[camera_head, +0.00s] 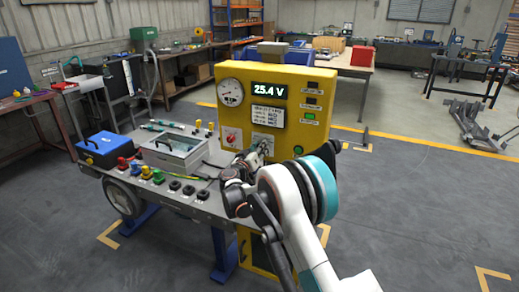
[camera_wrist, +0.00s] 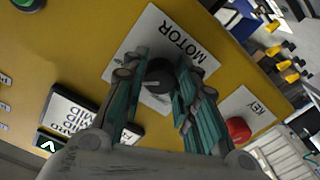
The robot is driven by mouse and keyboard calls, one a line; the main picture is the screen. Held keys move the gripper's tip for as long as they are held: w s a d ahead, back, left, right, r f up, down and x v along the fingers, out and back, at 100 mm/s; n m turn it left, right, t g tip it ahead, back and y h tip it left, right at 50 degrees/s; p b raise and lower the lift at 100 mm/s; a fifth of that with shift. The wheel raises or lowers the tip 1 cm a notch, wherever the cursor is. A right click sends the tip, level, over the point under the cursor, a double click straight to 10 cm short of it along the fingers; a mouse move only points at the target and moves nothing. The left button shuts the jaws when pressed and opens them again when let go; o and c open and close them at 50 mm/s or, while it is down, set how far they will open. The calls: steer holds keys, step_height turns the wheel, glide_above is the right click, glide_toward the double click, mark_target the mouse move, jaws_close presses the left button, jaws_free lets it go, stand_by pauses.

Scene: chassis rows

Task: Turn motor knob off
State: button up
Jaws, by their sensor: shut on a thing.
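The motor knob (camera_wrist: 159,76) is a round black knob on a white plate marked MOTOR (camera_wrist: 186,38), on the front of a yellow panel box (camera_head: 288,75). My gripper (camera_wrist: 160,84) has a teal finger on each side of the knob and is shut on it. In the head view my gripper (camera_head: 257,153) reaches the lower front of the panel and hides the knob. Which way the knob is turned cannot be told.
A red knob (camera_wrist: 238,130) sits on the KEY plate beside the motor plate. The panel display (camera_head: 269,89) reads 25.4 V, and a green light (camera_head: 309,116) is lit. A grey tray (camera_head: 174,150) and a blue box (camera_head: 104,150) stand on the bench to the left.

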steer(key=n+p, duration=0.1)
steer(key=n, duration=2.2)
steer(key=shift+r, duration=0.1)
stand_by(0.5)
steer(key=o, duration=1.1)
steer(key=shift+s, duration=0.1)
